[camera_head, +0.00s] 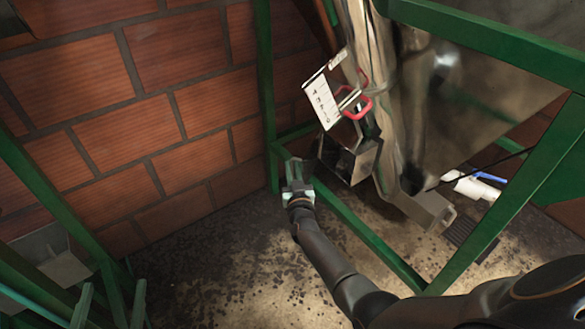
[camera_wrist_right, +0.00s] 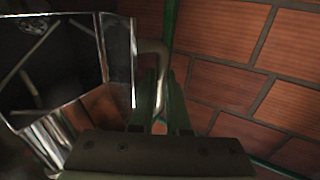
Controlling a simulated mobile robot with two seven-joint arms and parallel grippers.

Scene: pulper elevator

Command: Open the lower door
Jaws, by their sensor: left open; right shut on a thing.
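A metal box-like chute (camera_head: 350,160) with a dark opening hangs at the foot of the machine; I take its flap to be the lower door. In the right wrist view its shiny metal edge (camera_wrist_right: 118,60) and dark inside fill the left. A curved metal handle (camera_wrist_right: 160,65) sticks out beside it. My right gripper (camera_head: 299,168) is at the chute's left side, and its fingers (camera_wrist_right: 165,95) are closed around the handle. My left gripper (camera_head: 110,295) shows only its two fingers at the bottom left, spread apart and empty, far from the chute.
Green frame bars (camera_head: 370,235) run around the machine. A brick wall (camera_head: 130,110) stands behind. White and blue items (camera_head: 475,185) lie at the right. The floor (camera_head: 220,265) at left of my right arm is clear.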

